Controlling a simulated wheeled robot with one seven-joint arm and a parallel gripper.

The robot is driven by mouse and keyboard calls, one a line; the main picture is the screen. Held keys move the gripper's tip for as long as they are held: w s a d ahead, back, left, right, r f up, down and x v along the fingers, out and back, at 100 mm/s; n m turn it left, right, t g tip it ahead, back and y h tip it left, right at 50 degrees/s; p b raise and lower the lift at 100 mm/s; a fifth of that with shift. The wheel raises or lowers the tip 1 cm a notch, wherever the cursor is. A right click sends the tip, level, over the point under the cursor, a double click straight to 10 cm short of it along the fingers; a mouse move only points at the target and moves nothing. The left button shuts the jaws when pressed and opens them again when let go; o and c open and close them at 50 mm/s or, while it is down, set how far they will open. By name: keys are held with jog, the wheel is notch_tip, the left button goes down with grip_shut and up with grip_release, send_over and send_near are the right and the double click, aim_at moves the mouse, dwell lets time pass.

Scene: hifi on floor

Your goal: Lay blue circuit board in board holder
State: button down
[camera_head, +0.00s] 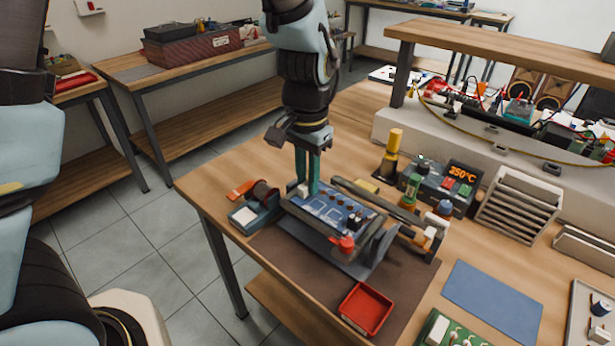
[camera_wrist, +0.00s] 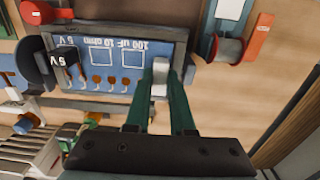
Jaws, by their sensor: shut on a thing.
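The blue circuit board (camera_head: 328,208) lies within the grey rails of the board holder (camera_head: 374,252) on the brown mat. In the wrist view the board (camera_wrist: 112,78) shows white printing, a row of copper-coloured pads and a black block, with the holder's rail (camera_wrist: 120,30) along its edge. My gripper (camera_head: 307,187) points down at the board's far left end. In the wrist view my gripper's green fingers (camera_wrist: 160,78) are closed on a pale grey block at that end. The fingers partly hide this end, so I cannot tell whether the board is fully seated.
A solder spool stand (camera_head: 258,208) is close left of the holder. A soldering iron lies in a stand (camera_head: 428,232) on the right. A red tray (camera_head: 366,308) is in front, and a heat station (camera_head: 440,185) stands behind. The blue mat (camera_head: 490,300) at right is clear.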

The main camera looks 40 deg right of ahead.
jog(key=shift+c, duration=1.4)
grip_release()
jog(key=shift+r+p, duration=2.5)
jog(key=shift+r, duration=0.55)
jog(key=shift+w, duration=0.1)
